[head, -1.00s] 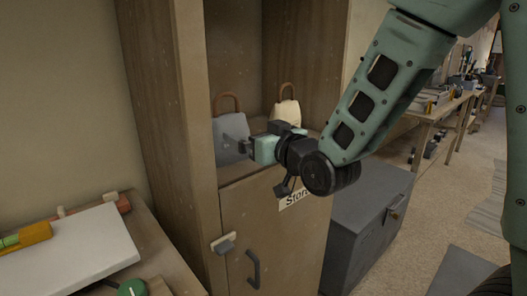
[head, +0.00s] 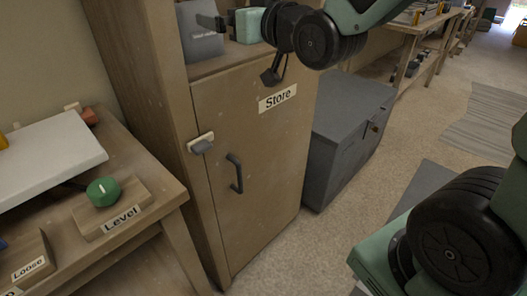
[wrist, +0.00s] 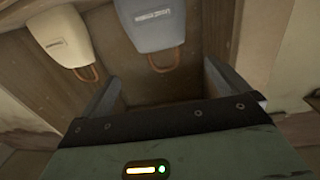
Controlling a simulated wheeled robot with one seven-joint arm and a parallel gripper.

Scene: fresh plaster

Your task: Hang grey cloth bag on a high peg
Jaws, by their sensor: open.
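The grey cloth bag (head: 201,42) stands in the open upper part of a wooden cabinet; the head view cuts off its top. In the wrist view, the grey bag (wrist: 150,25) shows a printed label and a brown loop handle. My gripper (head: 212,22) is open in front of the bag. In the wrist view, my gripper's two fingers (wrist: 163,85) are apart with nothing between them, and the handle lies just beyond them. A cream bag (wrist: 60,30) with a brown handle is beside the grey one. No peg is visible.
Below the shelf is a shut door marked "Store" (head: 262,150) with a dark handle (head: 236,172). A grey chest (head: 345,135) stands right of the cabinet. A workbench (head: 150,215) with a green knob (head: 103,191) and a white board (head: 50,160) is at left. Floor lies open at right.

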